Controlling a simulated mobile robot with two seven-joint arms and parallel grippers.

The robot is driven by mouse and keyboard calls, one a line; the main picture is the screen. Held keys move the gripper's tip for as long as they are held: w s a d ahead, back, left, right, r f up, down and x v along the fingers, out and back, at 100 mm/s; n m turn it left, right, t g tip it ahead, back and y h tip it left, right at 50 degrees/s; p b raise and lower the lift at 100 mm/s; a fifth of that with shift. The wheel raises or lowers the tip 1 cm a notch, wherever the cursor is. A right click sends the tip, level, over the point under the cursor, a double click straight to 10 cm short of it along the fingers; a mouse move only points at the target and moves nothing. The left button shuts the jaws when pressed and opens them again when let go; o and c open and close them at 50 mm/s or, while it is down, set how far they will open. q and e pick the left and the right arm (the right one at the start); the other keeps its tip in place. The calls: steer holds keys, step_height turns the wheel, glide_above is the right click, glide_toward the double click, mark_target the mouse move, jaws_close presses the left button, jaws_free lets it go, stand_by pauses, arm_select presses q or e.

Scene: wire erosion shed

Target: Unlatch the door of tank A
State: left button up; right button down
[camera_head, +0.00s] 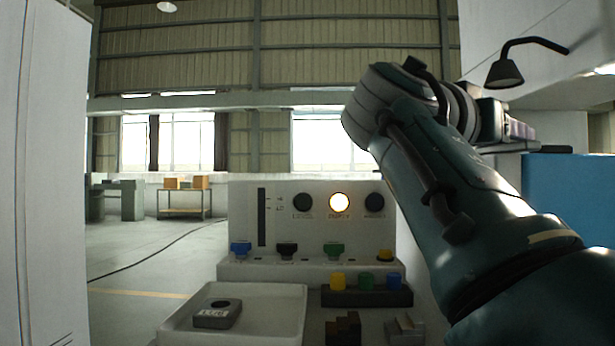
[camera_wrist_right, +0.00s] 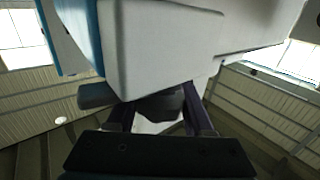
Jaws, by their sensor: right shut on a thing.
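My right arm comes in from the right in the head view, and its gripper (camera_head: 521,132) is at the right, above and beside a blue panel (camera_head: 570,200). The right wrist view shows the two fingers (camera_wrist_right: 160,118) shut on a dark grey piece, which I take to be the latch handle (camera_wrist_right: 160,103). It sits right under a large white body with a blue edge (camera_wrist_right: 165,50), probably part of the tank. The gripped piece is largely hidden, so its latch position cannot be told. My left gripper is in neither view.
A control panel (camera_head: 378,240) with one lit lamp (camera_head: 339,202) and coloured knobs stands in front. A white tray (camera_head: 290,305) holds a dark block (camera_head: 217,314). A black lamp (camera_head: 505,73) overhangs at upper right. A white wall (camera_head: 45,180) closes the left.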

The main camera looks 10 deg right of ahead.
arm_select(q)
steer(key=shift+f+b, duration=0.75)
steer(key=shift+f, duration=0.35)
arm_select(e)
steer(key=shift+s+d+m+g+h, duration=0.15)
steer(key=shift+m+g+h, duration=0.1)
steer(key=shift+m+g, duration=0.4)
steer(key=shift+s+a+m+g+h, duration=0.1)
steer(key=shift+m+g+h, duration=0.2)
steer(key=shift+g, duration=0.55)
steer(key=shift+m+g, duration=0.25)
steer(key=shift+g, duration=0.05)
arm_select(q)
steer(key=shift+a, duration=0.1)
arm_select(e)
steer(key=shift+c, duration=1.4)
jaws_free()
steer(key=shift+d, duration=0.1)
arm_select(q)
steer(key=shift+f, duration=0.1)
